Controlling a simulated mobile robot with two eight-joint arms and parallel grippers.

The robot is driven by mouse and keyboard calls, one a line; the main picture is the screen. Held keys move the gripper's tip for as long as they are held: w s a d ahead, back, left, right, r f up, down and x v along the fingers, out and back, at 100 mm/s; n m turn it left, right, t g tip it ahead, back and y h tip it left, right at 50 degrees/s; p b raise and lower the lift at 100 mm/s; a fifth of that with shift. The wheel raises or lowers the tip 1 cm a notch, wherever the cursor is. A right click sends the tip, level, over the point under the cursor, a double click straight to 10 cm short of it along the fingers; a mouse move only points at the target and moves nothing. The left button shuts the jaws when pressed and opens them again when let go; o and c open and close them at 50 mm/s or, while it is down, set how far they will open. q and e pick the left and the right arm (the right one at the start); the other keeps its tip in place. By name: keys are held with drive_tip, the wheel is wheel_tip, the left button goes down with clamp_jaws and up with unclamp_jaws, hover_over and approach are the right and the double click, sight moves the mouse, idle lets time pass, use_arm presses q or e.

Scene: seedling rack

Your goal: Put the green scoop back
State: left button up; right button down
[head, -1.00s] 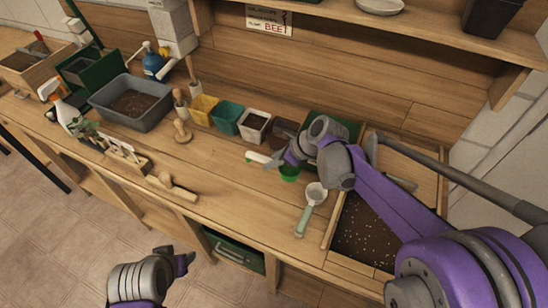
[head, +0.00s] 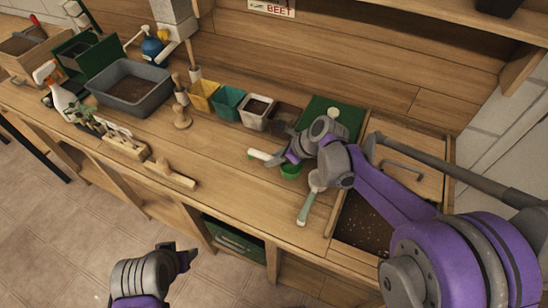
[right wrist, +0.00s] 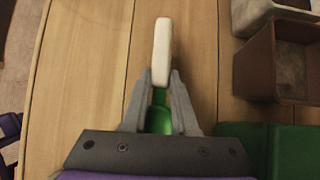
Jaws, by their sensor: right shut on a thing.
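The green scoop has a white handle (head: 262,154) and a green bowl (head: 291,172). My right gripper (head: 281,160) is shut on it near the join of handle and bowl. In the right wrist view the white handle (right wrist: 162,52) points away between the fingers (right wrist: 160,85), with the green bowl (right wrist: 159,118) behind them, partly hidden. I cannot tell how far it is above the bench. My left gripper (head: 184,259) hangs in front of the bench, away from the scoop; its jaw opening is unclear.
A second scoop with a pale green handle (head: 308,207) lies close by, its bowl partly behind my right arm. A soil bin (head: 333,224) is at right. A green panel (head: 318,111), several pots (head: 228,103) and a grey tub (head: 109,101) line the back.

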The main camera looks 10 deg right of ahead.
drive_tip(key=shift+f+b, duration=0.45)
drive_tip(key=shift+f, duration=0.15)
drive_tip(key=c, duration=0.6)
unclamp_jaws()
